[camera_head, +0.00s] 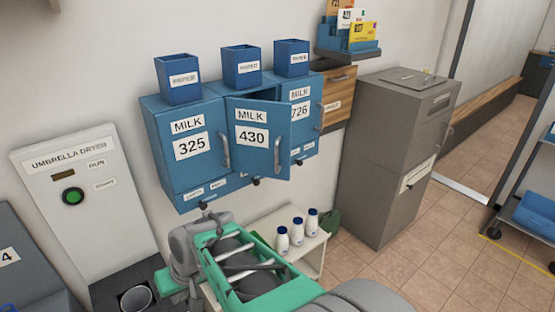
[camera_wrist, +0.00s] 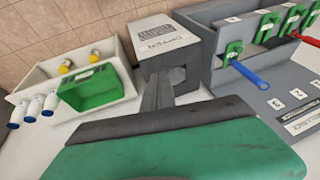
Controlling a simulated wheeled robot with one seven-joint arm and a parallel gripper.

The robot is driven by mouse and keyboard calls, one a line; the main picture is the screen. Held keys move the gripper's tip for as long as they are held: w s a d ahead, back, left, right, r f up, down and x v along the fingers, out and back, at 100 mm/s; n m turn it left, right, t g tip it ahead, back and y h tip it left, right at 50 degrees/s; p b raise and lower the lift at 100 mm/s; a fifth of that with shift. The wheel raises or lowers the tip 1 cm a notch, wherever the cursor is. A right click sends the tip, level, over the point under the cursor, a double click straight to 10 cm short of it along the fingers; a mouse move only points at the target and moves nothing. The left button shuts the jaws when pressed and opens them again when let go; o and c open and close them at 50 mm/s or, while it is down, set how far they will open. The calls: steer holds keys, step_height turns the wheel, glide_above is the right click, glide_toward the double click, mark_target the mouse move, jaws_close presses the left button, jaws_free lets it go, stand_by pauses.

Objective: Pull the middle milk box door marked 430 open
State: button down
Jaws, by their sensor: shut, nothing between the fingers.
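The milk box door marked 430 (camera_head: 252,142) is the middle one of three blue doors in the head view. It stands partly open, its right edge swung out from the box, with a dark gap along its top. A handle is at its right side. My green and grey arm (camera_head: 250,262) is low in front, below the boxes and apart from the door. In the wrist view my gripper (camera_wrist: 157,92) shows above a wide green and dark edge. It is shut with nothing in it. The door is not in the wrist view.
Milk doors 325 (camera_head: 190,145) and 726 (camera_head: 300,110) flank it, both looking closed. Blue bins (camera_head: 241,66) stand on top. A white shelf with bottles (camera_head: 297,229) lies below right. A grey cabinet (camera_head: 385,160) stands right, an umbrella dryer (camera_head: 85,200) left.

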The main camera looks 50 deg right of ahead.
steer(key=w+d+r+m+t+p, duration=0.1)
steer(key=w+d+m+t, duration=0.15)
steer(key=d, duration=0.25)
steer(key=w+d+r+m+t+p, duration=0.1)
steer(key=w+d+r+m+t, duration=0.15)
steer(key=d, duration=0.25)
steer(key=m+t+h+p, duration=0.3)
steer(key=m+t+h, duration=0.3)
steer(key=m+h, duration=0.8)
glide_toward(285, 162)
steer(key=s+a+r+m+y, duration=0.2)
steer(key=s+r+m+y, duration=0.1)
steer(key=r, duration=0.1)
steer(key=p+x, duration=0.2)
steer(key=x, duration=0.7)
steer(key=shift+w+r, duration=0.1)
steer(key=shift+w, duration=0.15)
steer(key=shift+s, duration=0.1)
